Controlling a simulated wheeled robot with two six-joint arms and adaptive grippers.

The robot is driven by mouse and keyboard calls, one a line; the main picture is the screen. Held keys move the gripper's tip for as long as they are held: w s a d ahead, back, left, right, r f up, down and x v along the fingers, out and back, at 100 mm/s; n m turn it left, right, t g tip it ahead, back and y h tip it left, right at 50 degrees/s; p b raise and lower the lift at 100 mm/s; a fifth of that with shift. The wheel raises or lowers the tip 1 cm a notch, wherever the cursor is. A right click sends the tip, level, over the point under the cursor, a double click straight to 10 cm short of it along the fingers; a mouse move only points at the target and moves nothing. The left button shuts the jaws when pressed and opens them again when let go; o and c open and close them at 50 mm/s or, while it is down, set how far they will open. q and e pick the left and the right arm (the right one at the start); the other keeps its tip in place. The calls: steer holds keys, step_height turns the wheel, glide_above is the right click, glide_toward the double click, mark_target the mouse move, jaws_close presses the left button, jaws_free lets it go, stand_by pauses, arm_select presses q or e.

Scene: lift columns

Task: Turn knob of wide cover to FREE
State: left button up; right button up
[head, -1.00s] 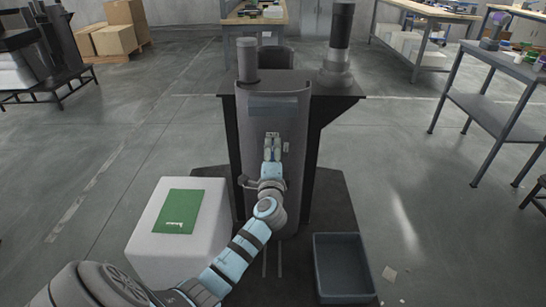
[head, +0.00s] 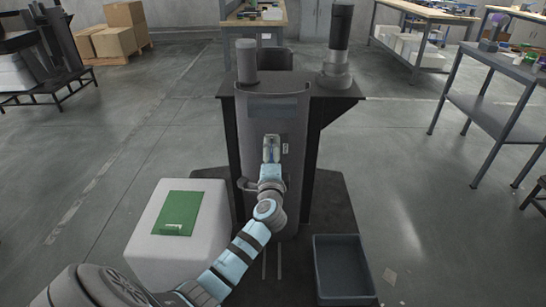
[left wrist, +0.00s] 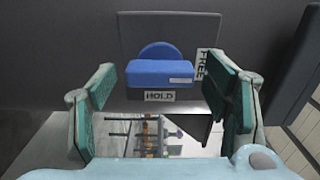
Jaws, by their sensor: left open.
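The wide cover (head: 290,190) is a grey, curved upright panel on the front of the dark machine. Its knob (left wrist: 158,73) shows in the left wrist view as a blue bar lying crosswise before a round blue disc, with a pale mark near the bar's right end. The HOLD label (left wrist: 160,96) is below the bar, and the sideways FREE label (left wrist: 208,66) is to its right. My left gripper (head: 271,148) is open before the cover. In the left wrist view its green-padded fingers (left wrist: 172,98) stand apart from the bar, one at each side. In the head view the knob is hidden.
A white block with a green sheet (head: 181,213) stands left of the machine. An empty grey bin (head: 342,294) sits at lower right. Two columns (head: 246,62) (head: 337,50) rise from the machine's top. Open floor lies on both sides.

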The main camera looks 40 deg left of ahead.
arm_select(q)
steer(key=v, duration=1.2)
